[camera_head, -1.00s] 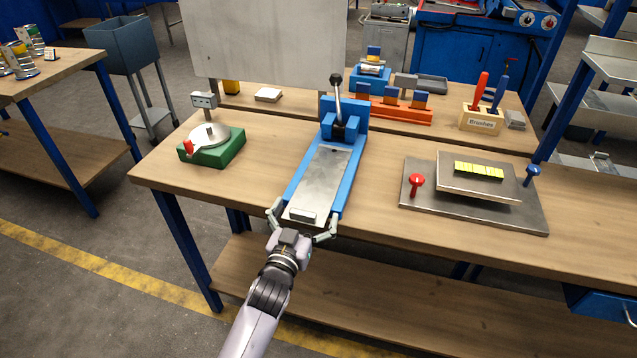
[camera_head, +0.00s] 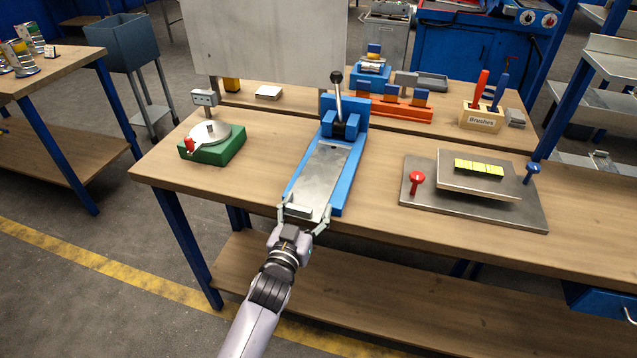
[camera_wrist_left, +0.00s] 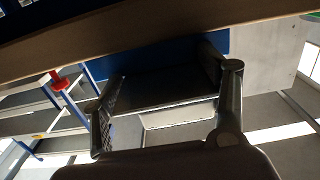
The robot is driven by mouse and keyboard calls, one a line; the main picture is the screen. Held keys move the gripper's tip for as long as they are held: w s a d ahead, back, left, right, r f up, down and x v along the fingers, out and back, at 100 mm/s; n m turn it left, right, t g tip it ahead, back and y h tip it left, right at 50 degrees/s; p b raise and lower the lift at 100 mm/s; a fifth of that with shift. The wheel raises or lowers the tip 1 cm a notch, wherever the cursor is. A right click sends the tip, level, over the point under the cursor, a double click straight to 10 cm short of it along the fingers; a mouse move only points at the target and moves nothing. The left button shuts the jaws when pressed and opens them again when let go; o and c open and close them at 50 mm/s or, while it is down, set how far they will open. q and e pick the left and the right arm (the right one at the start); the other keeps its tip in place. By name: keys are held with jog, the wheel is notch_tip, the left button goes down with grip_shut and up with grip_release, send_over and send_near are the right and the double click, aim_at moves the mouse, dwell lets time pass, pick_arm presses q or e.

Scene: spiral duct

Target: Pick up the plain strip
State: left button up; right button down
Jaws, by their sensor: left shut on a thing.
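The plain strip (camera_head: 323,172) is a flat bare grey metal sheet lying lengthwise along a blue bench fixture (camera_head: 343,190). A small grey block (camera_head: 299,210) shows at its near end. My left gripper (camera_head: 302,217) has its fingers on both sides of the strip's near end and is shut on it. In the left wrist view the strip (camera_wrist_left: 165,88) spans between the two fingers (camera_wrist_left: 160,85). Whether the strip is lifted off the fixture is hard to tell. My right gripper is not in view.
The fixture has a black-knobbed lever (camera_head: 337,90) at its far end. A green-based round device (camera_head: 212,145) stands to the left. A metal plate with a red knob (camera_head: 416,180) and yellow pieces lies to the right. Bare bench top (camera_head: 265,150) lies between.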

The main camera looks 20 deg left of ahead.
pick_arm(q)
jog(key=shift+r, duration=0.1)
jog(key=c, duration=0.5)
jog(key=shift+r, duration=0.2)
jog(key=shift+d+r, duration=0.1)
jog(key=shift+r, duration=0.5)
notch_tip(320, 180, up, 2)
jog(key=shift+w+r, duration=0.1)
jog(key=shift+y, duration=0.3)
jog(key=s+b, duration=0.1)
jog(key=s, duration=0.6)
jog(key=s+a+b, duration=0.1)
jog(key=s, duration=0.6)
jog(key=s+a+b, duration=0.1)
jog(key=s, duration=0.7)
jog(key=shift+f, duration=0.4)
